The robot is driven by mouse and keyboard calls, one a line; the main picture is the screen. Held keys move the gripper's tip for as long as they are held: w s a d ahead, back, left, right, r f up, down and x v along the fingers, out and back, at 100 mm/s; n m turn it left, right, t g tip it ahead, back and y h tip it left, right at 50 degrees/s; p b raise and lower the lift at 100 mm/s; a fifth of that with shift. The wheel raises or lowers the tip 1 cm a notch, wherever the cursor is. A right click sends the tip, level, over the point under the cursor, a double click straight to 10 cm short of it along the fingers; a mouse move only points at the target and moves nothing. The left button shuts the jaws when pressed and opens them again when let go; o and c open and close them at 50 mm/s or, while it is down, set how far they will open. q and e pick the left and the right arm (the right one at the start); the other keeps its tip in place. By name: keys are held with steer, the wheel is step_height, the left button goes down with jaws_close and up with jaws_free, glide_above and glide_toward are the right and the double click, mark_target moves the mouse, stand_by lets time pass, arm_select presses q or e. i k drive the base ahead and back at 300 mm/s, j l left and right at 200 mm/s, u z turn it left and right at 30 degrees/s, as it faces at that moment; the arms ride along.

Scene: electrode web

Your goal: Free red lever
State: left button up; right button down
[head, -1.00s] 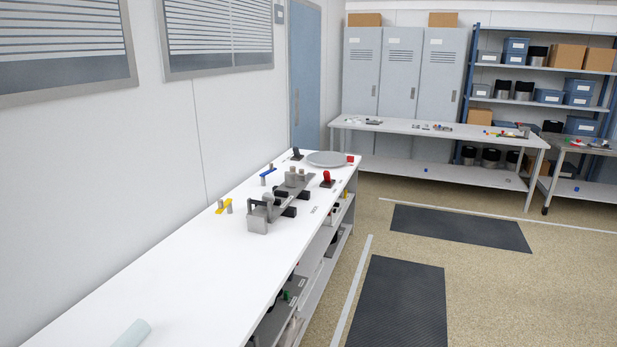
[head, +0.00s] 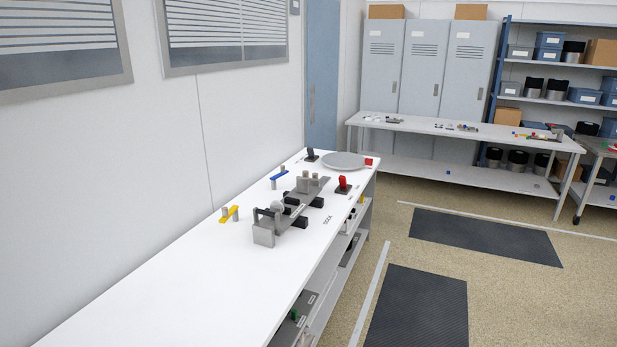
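A small red upright piece on a dark base (head: 343,185), which looks like the red lever, stands near the right edge of the long white bench (head: 180,290). A grey metal fixture (head: 318,188) with upright posts, a pale ball and black blocks lies to its left. Another small red block (head: 368,162) sits at the far bench corner beside a grey round plate (head: 343,160). What holds the lever is too small to tell. Neither of my grippers is in view.
A yellow bar on posts (head: 230,213) and a blue bar on posts (head: 278,174) stand along the wall side. A dark upright piece (head: 311,154) stands behind. The bench's near part is bare. Floor with dark mats (head: 418,310) lies open at right.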

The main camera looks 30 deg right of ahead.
mark_target(342, 179)
steer(key=i+l+u, duration=0.2)
steer(key=i+l, duration=0.15)
steer(key=l, duration=0.3)
steer(key=i+l, duration=0.15)
steer(key=l, duration=0.15)
steer(key=i+l+u, duration=0.15)
steer(key=l, duration=0.2)
steer(key=i+l+u, duration=0.1)
steer(key=l, duration=0.25)
steer(key=i+l+u, duration=0.1)
steer(key=l, duration=0.25)
steer(key=i+l, duration=0.15)
steer(key=l, duration=0.25)
steer(key=i+l, duration=0.15)
steer(key=l, duration=0.2)
steer(key=i+l, duration=0.15)
steer(key=l, duration=0.25)
steer(key=i+l, duration=0.15)
steer(key=l, duration=0.25)
steer(key=i+l, duration=0.1)
steer(key=l, duration=0.3)
steer(key=i+l, duration=0.15)
steer(key=l, duration=0.2)
